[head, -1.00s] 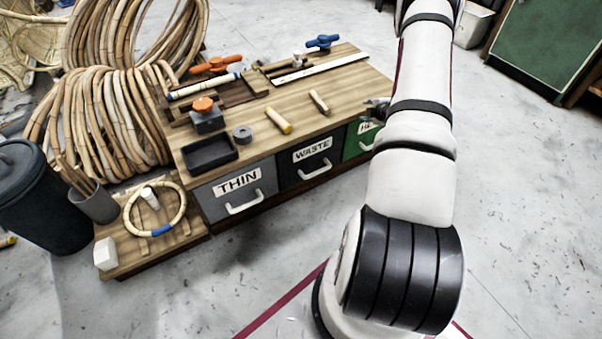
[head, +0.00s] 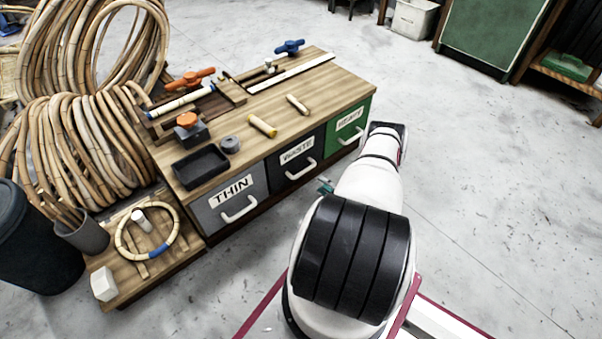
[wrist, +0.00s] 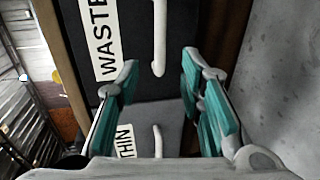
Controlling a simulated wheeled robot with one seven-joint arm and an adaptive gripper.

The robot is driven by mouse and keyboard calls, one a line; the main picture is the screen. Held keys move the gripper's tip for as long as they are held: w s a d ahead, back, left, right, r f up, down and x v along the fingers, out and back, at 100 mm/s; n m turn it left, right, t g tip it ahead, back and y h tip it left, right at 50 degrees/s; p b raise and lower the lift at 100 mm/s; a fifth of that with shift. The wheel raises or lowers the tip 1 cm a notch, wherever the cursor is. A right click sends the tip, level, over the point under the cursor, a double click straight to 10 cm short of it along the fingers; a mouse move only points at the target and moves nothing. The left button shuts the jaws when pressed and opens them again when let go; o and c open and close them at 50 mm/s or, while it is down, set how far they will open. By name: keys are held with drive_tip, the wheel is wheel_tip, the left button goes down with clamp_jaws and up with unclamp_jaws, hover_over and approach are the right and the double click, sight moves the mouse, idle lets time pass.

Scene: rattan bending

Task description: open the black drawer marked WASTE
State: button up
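The black drawer marked WASTE (head: 290,173) is the middle drawer in the front of the wooden bench, and it is closed. Its white handle (head: 301,170) is a bar on its front. In the wrist view the WASTE drawer (wrist: 128,60) fills the upper middle, turned on its side, with its handle (wrist: 159,40) ahead of the fingertips. My gripper (wrist: 160,95) is open, with teal pads on each side and nothing between them. It is apart from the handle. In the head view my gripper (head: 325,186) shows only as a teal tip just in front of the drawer; my arm hides the rest.
The grey THIN drawer (head: 230,199) is to the left and the green HEAVY drawer (head: 348,126) to the right, both closed. A low wooden platform (head: 165,270) stands at the left. The floor in front and right is clear.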

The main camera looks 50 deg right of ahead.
sight(305, 172)
drive_tip(key=b+x, duration=0.4)
drive_tip(key=x, duration=0.8)
drive_tip(key=shift+w+f, duration=0.1)
drive_tip(key=shift+w, duration=0.1)
clamp_jaws()
